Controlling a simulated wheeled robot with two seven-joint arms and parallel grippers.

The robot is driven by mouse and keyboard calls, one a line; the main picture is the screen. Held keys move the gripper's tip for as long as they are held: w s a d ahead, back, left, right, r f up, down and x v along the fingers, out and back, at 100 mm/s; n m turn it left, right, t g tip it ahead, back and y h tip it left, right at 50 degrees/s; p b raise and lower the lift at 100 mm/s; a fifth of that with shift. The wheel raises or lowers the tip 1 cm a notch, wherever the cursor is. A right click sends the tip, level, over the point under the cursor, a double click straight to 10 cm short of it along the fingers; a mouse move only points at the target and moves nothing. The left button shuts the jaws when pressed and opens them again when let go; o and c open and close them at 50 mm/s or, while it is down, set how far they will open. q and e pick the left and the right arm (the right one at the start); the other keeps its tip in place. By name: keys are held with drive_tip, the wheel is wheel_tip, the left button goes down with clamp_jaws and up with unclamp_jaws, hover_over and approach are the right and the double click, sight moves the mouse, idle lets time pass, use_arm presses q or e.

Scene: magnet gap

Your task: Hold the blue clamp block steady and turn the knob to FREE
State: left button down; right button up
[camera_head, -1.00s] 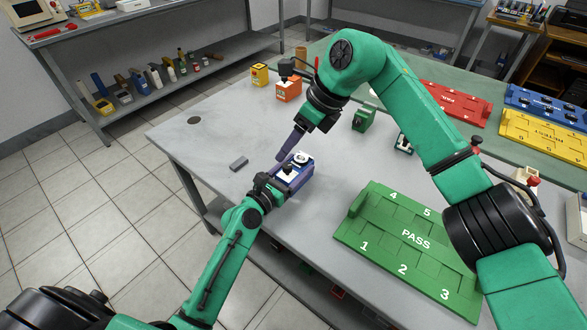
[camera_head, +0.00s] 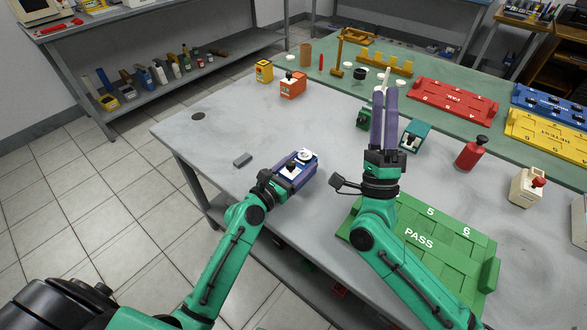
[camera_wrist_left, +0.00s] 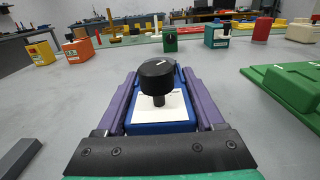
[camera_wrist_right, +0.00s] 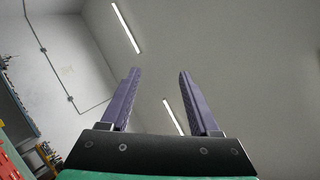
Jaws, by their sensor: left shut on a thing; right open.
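The blue clamp block (camera_head: 308,168) sits on the grey table with a white label face and a black knob (camera_head: 291,167) standing up from it. In the left wrist view the block (camera_wrist_left: 160,127) lies between my purple left fingers, and the knob (camera_wrist_left: 156,76) has a white line on top. My left gripper (camera_head: 299,170) is shut on the block's sides. Any FREE lettering is too small or hidden to read. My right gripper (camera_head: 384,98) is open and empty, well right of the block, with its fingers pointing up; its wrist view shows only ceiling and wall between them.
A green PASS tray (camera_head: 402,233) lies at the right, partly behind my right arm. A small grey bar (camera_head: 242,160) lies left of the block. Orange (camera_head: 292,85), yellow (camera_head: 264,71), green, teal and red (camera_head: 471,153) items stand farther back. The table between is clear.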

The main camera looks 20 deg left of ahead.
wheel_tip(320, 180, down, 11)
drive_tip(key=s+a+m+g+h, duration=0.1)
drive_tip(key=a+m+g+h, duration=0.15)
drive_tip(key=m+g, duration=0.4)
drive_tip(key=m+g+y, duration=0.3)
drive_tip(key=m+g, duration=0.3)
drive_tip(key=m, duration=0.2)
approach(292, 167)
drive_tip(key=v, duration=0.3)
drive_tip(key=shift+w+d+f+t, duration=0.1)
drive_tip(key=shift+w+d+t, duration=0.05)
drive_tip(key=shift+d+t, duration=0.1)
drive_tip(key=shift+a+f+y, duration=0.1)
drive_tip(key=shift+a+y, duration=0.15)
drive_tip(key=x, duration=1.1)
drive_tip(key=shift+w+a+f, duration=0.1)
drive_tip(key=shift+w+a, duration=0.15)
clamp_jaws()
